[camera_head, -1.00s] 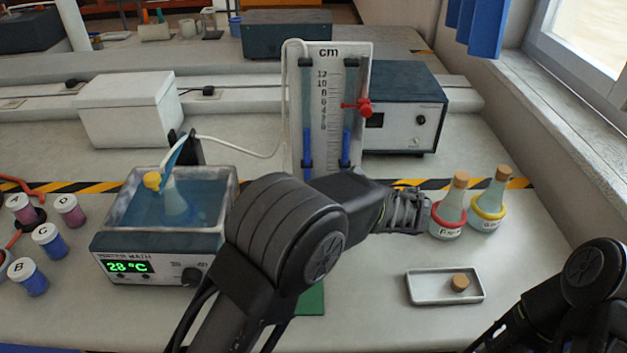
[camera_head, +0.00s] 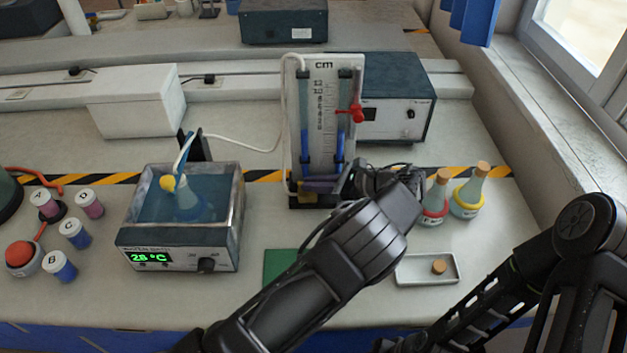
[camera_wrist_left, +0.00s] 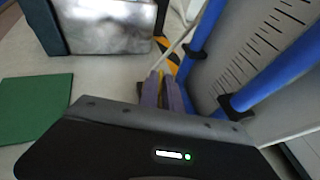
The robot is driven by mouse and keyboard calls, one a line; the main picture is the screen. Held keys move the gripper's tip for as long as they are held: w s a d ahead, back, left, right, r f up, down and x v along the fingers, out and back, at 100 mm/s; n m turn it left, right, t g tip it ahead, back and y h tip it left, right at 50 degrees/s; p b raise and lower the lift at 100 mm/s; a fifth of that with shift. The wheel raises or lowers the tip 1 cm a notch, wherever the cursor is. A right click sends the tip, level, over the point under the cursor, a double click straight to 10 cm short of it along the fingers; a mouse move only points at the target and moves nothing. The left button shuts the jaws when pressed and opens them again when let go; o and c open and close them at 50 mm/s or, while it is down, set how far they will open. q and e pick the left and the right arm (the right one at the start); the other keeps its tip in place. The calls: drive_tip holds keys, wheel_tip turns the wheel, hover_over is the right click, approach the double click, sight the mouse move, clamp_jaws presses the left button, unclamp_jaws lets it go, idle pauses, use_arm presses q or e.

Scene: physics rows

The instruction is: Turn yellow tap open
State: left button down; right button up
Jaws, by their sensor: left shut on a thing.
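A white manometer board (camera_head: 322,120) marked "cm", with blue liquid tubes, stands at the middle of the bench. A red tap (camera_head: 352,112) sits on its right side. My left gripper (camera_head: 318,186) is at the foot of this board, its fingers pointing left. In the left wrist view, its purple-grey fingers (camera_wrist_left: 166,95) are close together beside the blue tubes. A thin yellow sliver, the yellow tap (camera_wrist_left: 154,82), shows between them. Most of the tap is hidden by the fingers, so its turn angle cannot be told. My right gripper is out of view; only its arm shows at right.
A water bath (camera_head: 180,262) holding a flask stands to the left. Two corked flasks (camera_head: 436,198) (camera_head: 468,195) stand right of my left wrist. A white tray (camera_head: 415,273) with a cork lies in front of them. A green mat (camera_head: 282,266) lies near the front.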

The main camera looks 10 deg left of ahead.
use_arm(q)
drive_tip(key=c, duration=1.5)
unclamp_jaws()
drive_tip(key=shift+c, duration=0.2)
